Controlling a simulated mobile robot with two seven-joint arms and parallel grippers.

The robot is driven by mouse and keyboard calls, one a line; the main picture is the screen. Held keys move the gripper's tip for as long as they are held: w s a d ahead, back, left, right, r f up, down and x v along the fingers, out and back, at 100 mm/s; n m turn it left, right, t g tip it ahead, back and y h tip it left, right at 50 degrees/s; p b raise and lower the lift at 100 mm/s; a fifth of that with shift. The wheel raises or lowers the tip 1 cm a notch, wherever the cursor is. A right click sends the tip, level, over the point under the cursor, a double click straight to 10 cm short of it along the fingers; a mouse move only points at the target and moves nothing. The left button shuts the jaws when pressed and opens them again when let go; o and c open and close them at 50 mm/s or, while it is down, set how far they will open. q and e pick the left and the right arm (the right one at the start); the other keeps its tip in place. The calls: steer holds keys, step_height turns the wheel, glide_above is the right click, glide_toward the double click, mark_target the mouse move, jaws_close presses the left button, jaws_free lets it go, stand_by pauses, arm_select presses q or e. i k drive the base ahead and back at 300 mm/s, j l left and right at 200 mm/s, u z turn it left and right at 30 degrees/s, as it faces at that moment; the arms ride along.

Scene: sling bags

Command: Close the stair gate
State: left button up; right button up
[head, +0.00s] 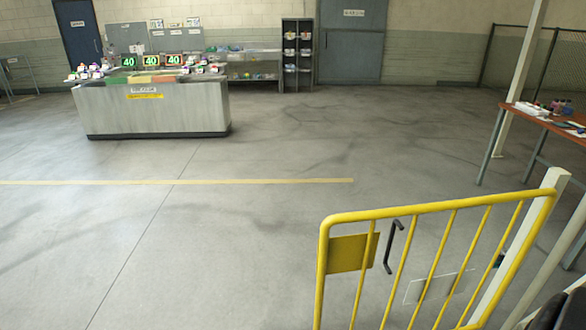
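The stair gate (440,211) is a yellow tube frame with upright bars, in the lower right of the head view. Its right end meets a white post (520,245), and its left end stands free over the floor, with no post beside it. A yellow plate (352,253) sits near the free end. A dark bent handle (393,246) is just right of that plate. A clear plate hangs lower on the bars. The bottom of the gate is cut off. Neither gripper shows; a dark and white part at the bottom right corner cannot be made out.
Open grey floor (250,240) lies left of the gate, with a yellow floor line (180,182) across it. A wooden-topped table (548,122) stands behind the gate at right. A grey counter (150,108) with displays stands farther back at left.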

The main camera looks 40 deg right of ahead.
mark_target(335, 255)
steer(key=i+j+z, duration=0.1)
steer(key=i+z, duration=0.3)
steer(key=i+j+z, duration=0.25)
steer(key=i+z, duration=0.15)
steer(key=i, duration=0.15)
steer(key=i+j+z, duration=0.45)
steer(key=z, duration=0.35)
steer(key=i+j+z, duration=0.25)
steer(key=z, duration=0.15)
steer(key=i+j+z, duration=0.15)
steer(key=z, duration=0.3)
steer(key=i+j+z, duration=0.1)
steer(key=j+z, duration=0.35)
steer(key=l, duration=0.1)
